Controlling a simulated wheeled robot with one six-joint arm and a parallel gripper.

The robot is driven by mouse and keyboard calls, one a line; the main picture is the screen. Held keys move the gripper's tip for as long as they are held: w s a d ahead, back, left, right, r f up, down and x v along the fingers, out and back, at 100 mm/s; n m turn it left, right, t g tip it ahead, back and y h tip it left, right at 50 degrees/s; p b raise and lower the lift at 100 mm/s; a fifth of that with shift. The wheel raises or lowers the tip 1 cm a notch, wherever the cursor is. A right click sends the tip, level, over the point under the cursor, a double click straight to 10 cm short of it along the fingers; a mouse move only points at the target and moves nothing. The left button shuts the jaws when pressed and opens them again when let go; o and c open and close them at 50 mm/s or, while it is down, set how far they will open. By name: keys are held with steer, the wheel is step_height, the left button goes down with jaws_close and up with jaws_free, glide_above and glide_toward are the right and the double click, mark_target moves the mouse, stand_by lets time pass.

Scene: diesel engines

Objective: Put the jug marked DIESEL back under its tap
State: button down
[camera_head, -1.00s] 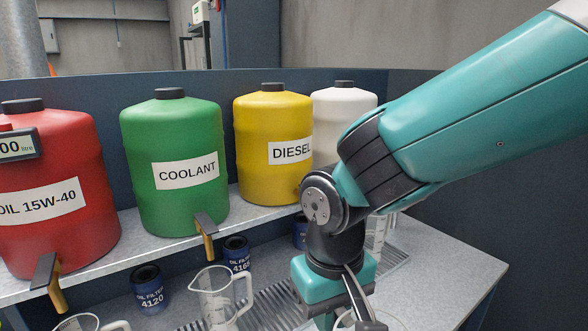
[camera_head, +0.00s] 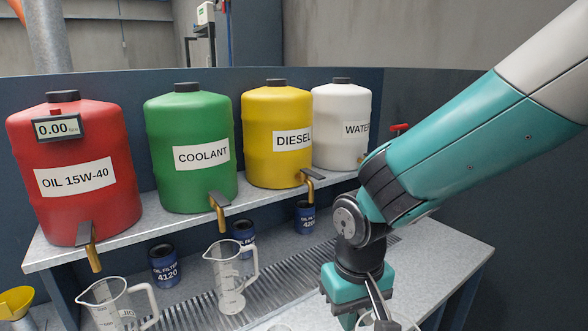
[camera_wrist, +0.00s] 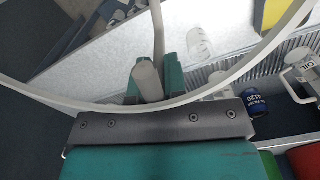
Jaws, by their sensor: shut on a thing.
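The yellow tank marked DIESEL (camera_head: 275,160) stands on the shelf, third from the left, with its brass tap (camera_head: 309,180) at its lower right. My gripper (camera_head: 378,316) is low at the bottom edge of the head view, right of that tap and nearer to me. In the wrist view it is shut on the pale handle (camera_wrist: 149,80) of a clear jug, whose large round rim (camera_wrist: 258,55) crosses the picture. No marking on the held jug shows. In the head view its body is mostly cut off by the frame edge.
One clear jug (camera_head: 228,285) stands below the COOLANT tank (camera_head: 190,185), another (camera_head: 118,308) front left. Blue oil filters (camera_head: 163,265) stand behind the slotted drip tray (camera_head: 290,272). The tray below the DIESEL tap looks clear. A white WATER tank (camera_head: 338,105) stands at right, a yellow funnel (camera_head: 15,302) at left.

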steer(key=w+d+f+m+b, duration=0.1)
steer(key=d+f, duration=0.9)
steer(key=w+d+f+m+b, duration=0.1)
steer(key=w+d+f+m, duration=0.1)
steer(key=d+f, duration=0.8)
steer(key=shift+w+d+f+m, duration=0.25)
steer(key=shift+d+f+m, duration=0.1)
steer(key=shift+f, duration=0.35)
steer(key=shift+a, duration=0.2)
